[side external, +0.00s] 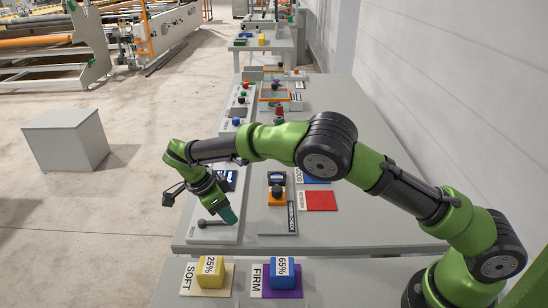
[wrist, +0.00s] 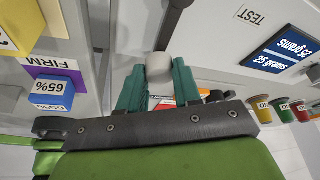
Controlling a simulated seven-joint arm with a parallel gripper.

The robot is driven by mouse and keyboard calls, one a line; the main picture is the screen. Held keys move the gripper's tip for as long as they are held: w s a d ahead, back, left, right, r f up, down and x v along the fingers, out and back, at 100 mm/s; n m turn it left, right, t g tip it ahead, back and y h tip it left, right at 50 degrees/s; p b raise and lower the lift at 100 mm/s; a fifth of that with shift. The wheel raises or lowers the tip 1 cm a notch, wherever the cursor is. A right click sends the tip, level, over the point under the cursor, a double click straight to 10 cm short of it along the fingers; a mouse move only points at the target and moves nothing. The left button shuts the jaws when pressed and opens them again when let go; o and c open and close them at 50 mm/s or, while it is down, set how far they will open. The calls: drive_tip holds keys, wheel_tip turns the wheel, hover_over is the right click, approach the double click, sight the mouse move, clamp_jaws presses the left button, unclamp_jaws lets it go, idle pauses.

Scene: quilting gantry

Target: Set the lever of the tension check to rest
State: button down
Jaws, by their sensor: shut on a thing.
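The lever (side external: 213,223) is a dark rod on a pale panel (side external: 200,207) at the near left of the grey table. In the wrist view the dark rod (wrist: 176,14) comes down from the top edge and ends in a light grey knob (wrist: 159,66). My gripper (side external: 229,216) is low over the panel, and its teal fingers (wrist: 158,84) are shut on the knob, one on each side. A TEST label (wrist: 252,17) and a blue "25 grams" display (wrist: 284,50) are on the panel. The fingers hide the knob in the side view.
An orange device (side external: 277,196) stands on a grey base right of my gripper. A red patch (side external: 321,201) lies beyond it. Yellow 25% (side external: 210,271) and blue 65% (side external: 283,274) blocks sit in front. Several coloured cups (wrist: 281,104) show at right in the wrist view.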

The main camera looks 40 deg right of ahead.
drive_tip(key=shift+s+a+m, duration=0.15)
drive_tip(key=shift+s+m, duration=0.05)
drive_tip(key=shift+m, duration=0.1)
idle(0.4)
drive_tip(key=c, duration=0.8)
unclamp_jaws()
drive_tip(key=shift+r, duration=0.1)
drive_tip(key=shift+w+v, duration=0.15)
drive_tip(key=shift+v, duration=2.8)
drive_tip(key=shift+w+v, duration=0.1)
drive_tip(key=shift+v, duration=2.8)
